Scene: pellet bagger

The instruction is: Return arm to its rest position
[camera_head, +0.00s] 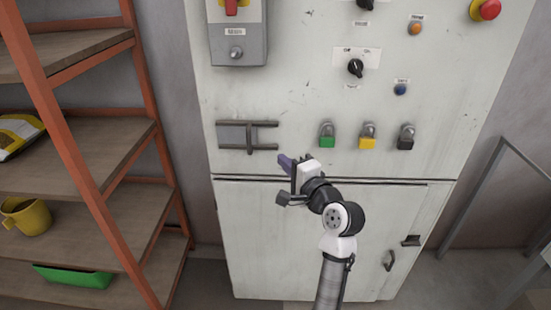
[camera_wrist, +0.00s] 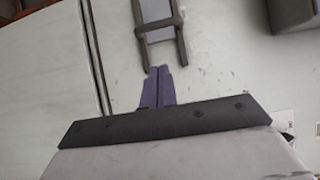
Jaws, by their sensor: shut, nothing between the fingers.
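My gripper (camera_head: 283,160) is raised in front of the white machine cabinet (camera_head: 300,70), near the seam between its upper panel and lower door. Its purple fingers are together with nothing between them. In the wrist view my gripper (camera_wrist: 157,72) points at the cabinet, just short of a dark latch bracket (camera_wrist: 158,28). The same bracket (camera_head: 236,136) is up and to the left of the fingers in the head view. I cannot tell the exact gap to the cabinet.
Green (camera_head: 327,140), yellow (camera_head: 367,141) and black (camera_head: 406,141) padlocks hang right of the bracket. An orange-framed shelf (camera_head: 140,70) with a yellow mug (camera_head: 28,216) and green bin (camera_head: 72,276) stands left. A grey switch box (camera_head: 237,50) is above. A metal frame (camera_head: 475,195) stands right.

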